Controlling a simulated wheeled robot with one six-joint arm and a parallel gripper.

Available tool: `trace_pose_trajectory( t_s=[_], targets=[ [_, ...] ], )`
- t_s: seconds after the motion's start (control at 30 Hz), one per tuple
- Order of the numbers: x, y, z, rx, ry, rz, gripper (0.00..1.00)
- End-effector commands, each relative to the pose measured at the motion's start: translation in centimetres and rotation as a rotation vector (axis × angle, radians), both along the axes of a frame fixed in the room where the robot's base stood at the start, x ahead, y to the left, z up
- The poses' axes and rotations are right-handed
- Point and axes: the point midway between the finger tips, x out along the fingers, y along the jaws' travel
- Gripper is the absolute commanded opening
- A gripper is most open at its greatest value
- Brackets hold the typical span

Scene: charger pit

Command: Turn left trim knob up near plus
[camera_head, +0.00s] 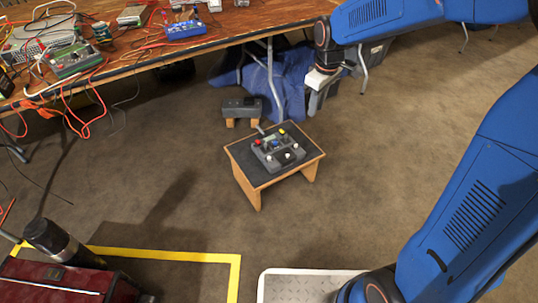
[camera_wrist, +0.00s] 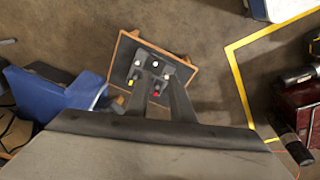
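The box also shows in the wrist view (camera_wrist: 151,74). Its white knobs (camera_head: 273,157) are on the side nearest the head camera. Plus marks and knob angles are too small to read, and I cannot tell which is the left trim knob. My gripper (camera_head: 322,82) is in the air, up and right of the box, apart from it. In the wrist view its two dark fingers (camera_wrist: 155,95) are spread and hold nothing visible; they hide part of the box.
A grey device (camera_head: 241,106) on wooden blocks stands behind the box. A cluttered table (camera_head: 150,62) with cables is at the back left. A blue cloth (camera_head: 285,80) hangs beneath it. A red bag (camera_head: 60,283) lies front left near yellow floor tape. Carpet around the stand is clear.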

Motion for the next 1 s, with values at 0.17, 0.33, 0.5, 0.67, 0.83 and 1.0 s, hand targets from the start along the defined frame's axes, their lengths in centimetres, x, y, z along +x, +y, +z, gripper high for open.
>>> trace_pose_trajectory(
  t_s=[0.17,0.33,0.5,0.67,0.83,1.0],
  targets=[
    [3.6,4.1,-4.2,-0.023,0.037,0.129,0.21],
    [6.3,8.0,-8.6,-0.044,0.069,0.252,0.21],
    [8.3,11.7,-13.2,-0.061,0.097,0.364,0.21],
    [9.3,14.2,-16.5,-0.071,0.117,0.441,0.21],
    [9.7,15.4,-18.1,-0.077,0.124,0.481,0.21],
    [9.8,15.6,-19.5,-0.078,0.127,0.487,0.21]
  ],
)
